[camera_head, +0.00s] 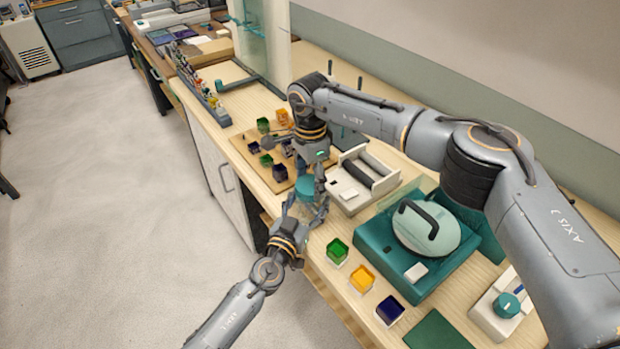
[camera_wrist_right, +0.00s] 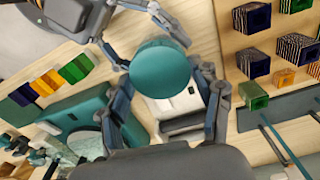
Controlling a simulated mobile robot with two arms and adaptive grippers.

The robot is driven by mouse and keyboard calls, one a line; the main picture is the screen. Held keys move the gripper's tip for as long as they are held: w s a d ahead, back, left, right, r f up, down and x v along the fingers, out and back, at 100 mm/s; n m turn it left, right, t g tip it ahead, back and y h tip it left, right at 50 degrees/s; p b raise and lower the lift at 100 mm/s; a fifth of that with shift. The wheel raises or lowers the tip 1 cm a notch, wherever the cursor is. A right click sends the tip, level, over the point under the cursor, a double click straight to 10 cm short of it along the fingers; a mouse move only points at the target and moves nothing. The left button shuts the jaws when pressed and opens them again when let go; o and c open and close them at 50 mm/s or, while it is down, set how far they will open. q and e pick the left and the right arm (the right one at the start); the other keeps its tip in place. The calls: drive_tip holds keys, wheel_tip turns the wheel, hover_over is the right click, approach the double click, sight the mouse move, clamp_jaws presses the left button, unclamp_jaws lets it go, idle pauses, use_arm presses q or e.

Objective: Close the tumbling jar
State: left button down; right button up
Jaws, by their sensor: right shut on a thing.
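A round teal piece (camera_head: 306,187), which looks like the jar's lid, sits between the two grippers near the bench's front edge. My right gripper (camera_head: 312,182) points down from above and is shut on it. In the right wrist view its flat round top (camera_wrist_right: 160,68) shows between the right fingers. My left gripper (camera_head: 305,207) comes up from below left, its fingers spread on either side just under the teal piece. Any jar body below is hidden, so I cannot tell whether the left fingers hold it or whether lid and jar touch.
A white roller device (camera_head: 347,192) stands just right of the grippers. A teal machine with a round pale lid (camera_head: 427,230) is farther right. Green, yellow and blue cups (camera_head: 361,278) line the front edge. A wooden board (camera_head: 250,153) with small cups lies behind left.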

drive_tip(key=m, duration=1.1)
drive_tip(key=shift+m, duration=0.4)
drive_tip(key=m, duration=0.3)
drive_tip(key=shift+m, duration=0.4)
drive_tip(key=m, duration=0.3)
drive_tip(key=shift+w+m, duration=0.1)
drive_tip(key=shift+m, duration=0.3)
drive_tip(key=m, duration=0.3)
drive_tip(key=shift+m, duration=0.4)
drive_tip(key=m, duration=0.7)
drive_tip(key=o, duration=0.8)
drive_tip(key=shift+c, duration=0.2)
